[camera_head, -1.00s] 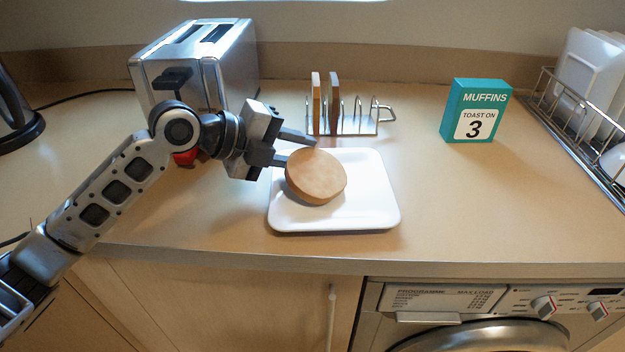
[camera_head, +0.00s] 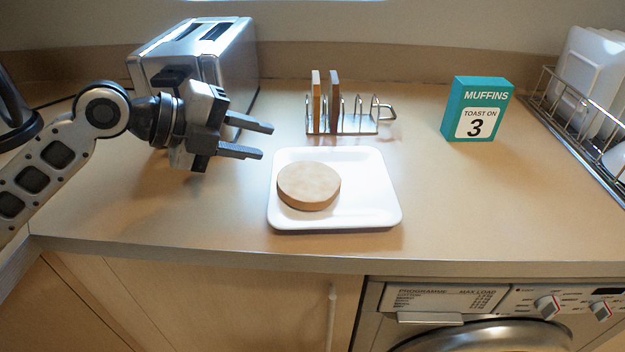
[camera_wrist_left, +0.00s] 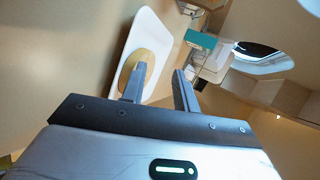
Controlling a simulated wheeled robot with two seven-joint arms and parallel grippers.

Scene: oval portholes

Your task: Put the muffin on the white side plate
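The muffin (camera_head: 309,186), a round pale-brown disc, lies flat on the left part of the white side plate (camera_head: 370,212) on the counter. My left gripper (camera_head: 268,141) is open and empty, in front of the toaster and up and left of the plate, apart from the muffin. In the left wrist view, the muffin (camera_wrist_left: 132,64) and the plate (camera_wrist_left: 148,38) show beyond the open fingers (camera_wrist_left: 160,90); a finger partly covers the muffin. My right gripper is not in view.
A silver toaster (camera_head: 228,60) stands behind my left gripper. A wire toast rack (camera_head: 358,122) with two slices is behind the plate. A teal muffins box (camera_head: 476,108) and a dish rack (camera_head: 565,120) are at right. Counter right of the plate is clear.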

